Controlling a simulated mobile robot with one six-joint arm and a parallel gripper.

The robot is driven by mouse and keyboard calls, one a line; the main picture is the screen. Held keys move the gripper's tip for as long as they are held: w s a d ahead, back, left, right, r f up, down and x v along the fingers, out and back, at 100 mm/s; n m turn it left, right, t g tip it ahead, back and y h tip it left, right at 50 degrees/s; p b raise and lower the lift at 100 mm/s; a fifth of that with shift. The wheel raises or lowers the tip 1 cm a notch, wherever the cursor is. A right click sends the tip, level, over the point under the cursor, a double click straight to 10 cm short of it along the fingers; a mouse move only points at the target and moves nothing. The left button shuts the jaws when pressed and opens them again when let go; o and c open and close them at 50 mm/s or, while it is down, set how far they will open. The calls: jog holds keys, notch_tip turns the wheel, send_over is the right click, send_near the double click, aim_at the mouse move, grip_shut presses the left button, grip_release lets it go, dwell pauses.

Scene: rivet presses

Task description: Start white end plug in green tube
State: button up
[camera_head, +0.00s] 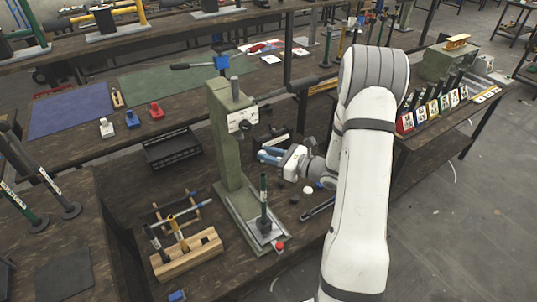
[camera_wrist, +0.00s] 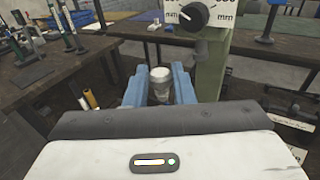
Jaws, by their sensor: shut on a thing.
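My gripper (camera_head: 268,156) has blue fingers and is beside the green press column, above the bench. In the wrist view, its fingers (camera_wrist: 159,88) are shut on the white end plug (camera_wrist: 159,80), a short pale cylinder with a greyer lower part. The plug cannot be made out in the head view. The dark green tube (camera_head: 264,192) stands upright on the press's base plate, below my gripper and apart from it. I cannot make out the tube in the wrist view.
The green rivet press (camera_head: 225,135) with its dial stands close to my gripper. A wooden rack (camera_head: 187,254) with several upright pieces is at the front left. A black crate (camera_head: 172,150) lies behind it. Small round pieces, including a white one (camera_head: 308,190), lie right of the press.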

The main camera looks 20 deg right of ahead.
jog(key=shift+f+b, duration=2.15)
jog(key=shift+f, duration=0.65)
jog(key=shift+b, duration=0.4)
jog(key=shift+f, duration=0.15)
jog(key=shift+f+b, duration=0.3)
jog(key=shift+b, duration=0.15)
jog(key=shift+f+b, duration=0.6)
jog(key=shift+f, duration=0.1)
jog(key=o, duration=1)
jog(key=shift+o, duration=0.2)
jog(key=shift+d, duration=0.1)
